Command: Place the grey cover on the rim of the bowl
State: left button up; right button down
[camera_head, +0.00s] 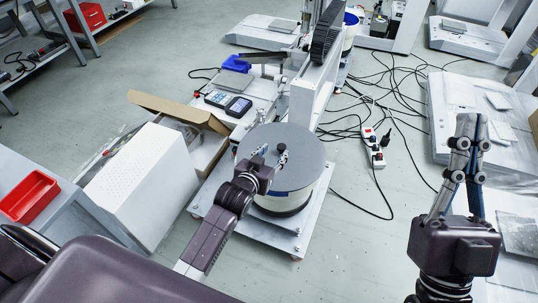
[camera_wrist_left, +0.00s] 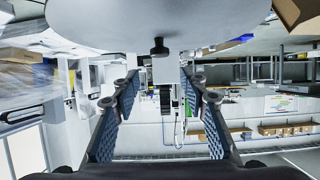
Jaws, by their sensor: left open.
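The grey cover (camera_head: 305,145) is a flat round disc lying level over the top of the white bowl (camera_head: 296,199). It hides the bowl's opening and most of its rim; I cannot tell whether it touches all round. My left gripper (camera_head: 270,155) is open, just above the cover's middle. In the left wrist view the cover (camera_wrist_left: 160,18) fills the top of the picture, and its black knob (camera_wrist_left: 159,47) shows between the spread fingers (camera_wrist_left: 158,100), apart from both. My right gripper (camera_head: 474,120) is raised at the right, away from the bowl, with its fingers close together.
The bowl stands on a white base plate (camera_head: 284,242). A white gantry column (camera_head: 302,100) rises behind it. An open cardboard box (camera_head: 180,110) and a white perforated box (camera_head: 142,180) stand to the left. A power strip (camera_head: 374,148) and loose cables lie on the floor at right.

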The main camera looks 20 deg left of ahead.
pick_arm(q)
jog(key=p+v, duration=0.1)
jog(key=v, duration=0.2)
jog(key=shift+s+r, duration=0.1)
jog(key=s+d+r+m+t+h, duration=0.1)
jog(key=s+d+r+t+h, duration=0.1)
jog(key=r, duration=0.9)
jog(key=s+d+r+t+h, duration=0.2)
jog(key=s+r, duration=0.4)
jog(key=r, duration=0.5)
jog(key=s+d+r+m+t+h, duration=0.1)
jog(key=s+d+r+t, duration=0.3)
jog(key=r, duration=0.8)
jog(key=shift+s+m+t+h, duration=0.3)
jog(key=shift+s+t+h, duration=0.1)
jog(key=shift+s+t, duration=0.25)
pick_arm(e)
jog(key=w+f+g+h, duration=0.1)
jog(key=w+f+g, duration=0.2)
jog(key=w+f, duration=0.1)
jog(key=shift+w+a+f, duration=0.2)
jog(key=shift+a+f, duration=0.05)
jog(key=shift+f, duration=0.45)
pick_arm(q)
jog(key=shift+w, duration=0.1)
